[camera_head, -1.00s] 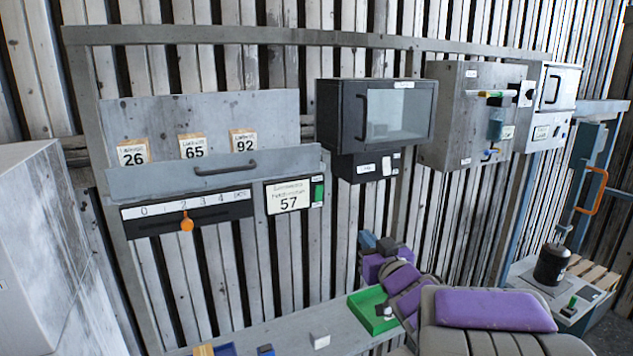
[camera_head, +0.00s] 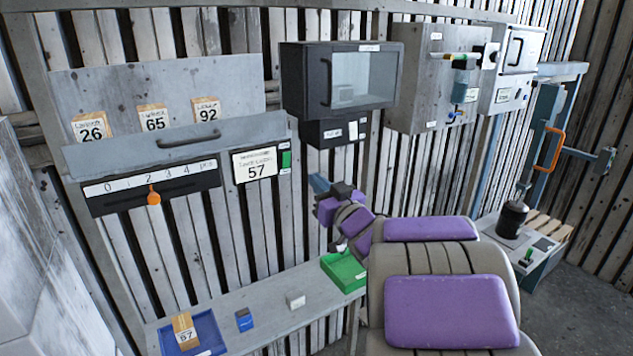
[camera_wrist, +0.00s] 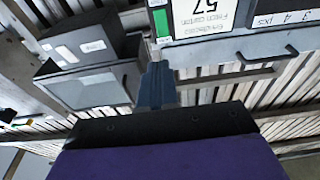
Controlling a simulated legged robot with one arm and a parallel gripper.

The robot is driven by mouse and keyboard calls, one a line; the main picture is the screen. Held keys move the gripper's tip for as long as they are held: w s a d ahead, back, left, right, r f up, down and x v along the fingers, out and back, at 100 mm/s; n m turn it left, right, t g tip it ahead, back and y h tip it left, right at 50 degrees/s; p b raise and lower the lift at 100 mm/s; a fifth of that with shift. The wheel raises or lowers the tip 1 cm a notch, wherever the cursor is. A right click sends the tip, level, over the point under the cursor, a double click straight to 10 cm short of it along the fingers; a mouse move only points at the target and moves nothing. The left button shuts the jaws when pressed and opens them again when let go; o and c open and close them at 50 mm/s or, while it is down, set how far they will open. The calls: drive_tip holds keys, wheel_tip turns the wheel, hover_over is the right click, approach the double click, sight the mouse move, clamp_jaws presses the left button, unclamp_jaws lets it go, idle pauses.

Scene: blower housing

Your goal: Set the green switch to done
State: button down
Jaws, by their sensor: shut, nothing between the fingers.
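The green switch (camera_head: 286,160) is a small upright green piece on the right of the white panel reading 57, with small labels above and below it that I cannot read. It also shows at the top of the wrist view (camera_wrist: 161,24), upside down. My gripper (camera_head: 317,182) is shut and empty, below and right of the switch in the head view. In the wrist view its blue-grey fingertips (camera_wrist: 157,68) point towards the switch. They look apart from it, but I cannot tell the exact gap.
A slider scale (camera_head: 152,190) and a grey handled drawer front (camera_head: 180,142) lie left of the panel. A dark glass-fronted cabinet (camera_head: 342,80) hangs close above my gripper. Below, a shelf holds a green tray (camera_head: 343,272), a blue tray (camera_head: 207,328) and small blocks.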

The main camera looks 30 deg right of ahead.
sight(290, 153)
drive_tip(key=w, duration=0.3)
drive_tip(key=w+r, duration=0.1)
drive_tip(key=w, duration=0.7)
drive_tip(key=shift+a+r+p, duration=0.15)
drive_tip(key=shift+r+p, duration=0.2)
drive_tip(key=shift+p, duration=0.05)
